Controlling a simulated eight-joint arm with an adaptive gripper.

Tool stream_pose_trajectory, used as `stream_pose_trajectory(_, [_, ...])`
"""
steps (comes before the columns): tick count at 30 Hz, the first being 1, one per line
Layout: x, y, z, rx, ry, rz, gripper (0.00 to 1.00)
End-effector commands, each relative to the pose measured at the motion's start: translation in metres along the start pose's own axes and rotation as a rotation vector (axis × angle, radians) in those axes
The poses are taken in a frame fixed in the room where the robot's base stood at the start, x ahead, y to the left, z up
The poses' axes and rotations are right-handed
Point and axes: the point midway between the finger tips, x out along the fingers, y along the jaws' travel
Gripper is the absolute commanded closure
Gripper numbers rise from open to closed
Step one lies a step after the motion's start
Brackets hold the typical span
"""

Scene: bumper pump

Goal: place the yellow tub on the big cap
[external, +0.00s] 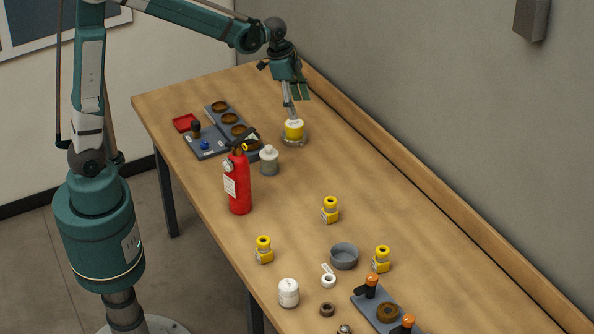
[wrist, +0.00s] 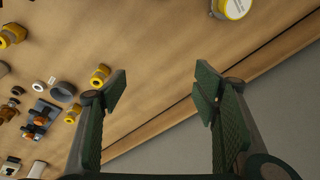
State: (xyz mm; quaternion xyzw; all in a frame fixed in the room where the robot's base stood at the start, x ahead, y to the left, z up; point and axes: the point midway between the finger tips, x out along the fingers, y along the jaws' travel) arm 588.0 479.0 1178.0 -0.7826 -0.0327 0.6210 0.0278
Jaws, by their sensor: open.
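The yellow tub (external: 294,131), yellow with a pale top, stands upright at the far end of the table. It appears to rest on a round grey piece (external: 286,142), probably the big cap, whose rim shows around the tub's base. The tub is cut off at the top edge of the wrist view (wrist: 234,8). My gripper (external: 297,105) is above the tub in the external view. In the wrist view my gripper (wrist: 160,88) has its fingers wide apart with nothing between them. I cannot tell whether a fingertip touches the tub.
A red extinguisher (external: 239,185) stands nearer, with a grey bottle (external: 269,160) beside it. A grey tray (external: 206,143) and a holder with brown rings lie left of the tub. Several yellow fittings and a grey bowl (external: 344,256) are nearer. A wall ledge (external: 420,186) runs along the right.

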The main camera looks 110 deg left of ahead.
Motion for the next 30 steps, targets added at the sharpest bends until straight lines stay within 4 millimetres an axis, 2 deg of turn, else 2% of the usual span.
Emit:
stream_pose_trajectory(1, [-0.007, 0.016, -0.003, 0.004, 0.006, -0.003, 0.40])
stream_pose_trajectory(3, [-0.017, 0.036, -0.008, 0.004, 0.016, -0.007, 0.40])
stream_pose_trajectory(16, [-0.068, 0.154, -0.016, 0.002, 0.086, -0.028, 0.40])
stream_pose_trajectory(30, [-0.109, 0.270, 0.006, -0.002, 0.174, -0.027, 0.40])
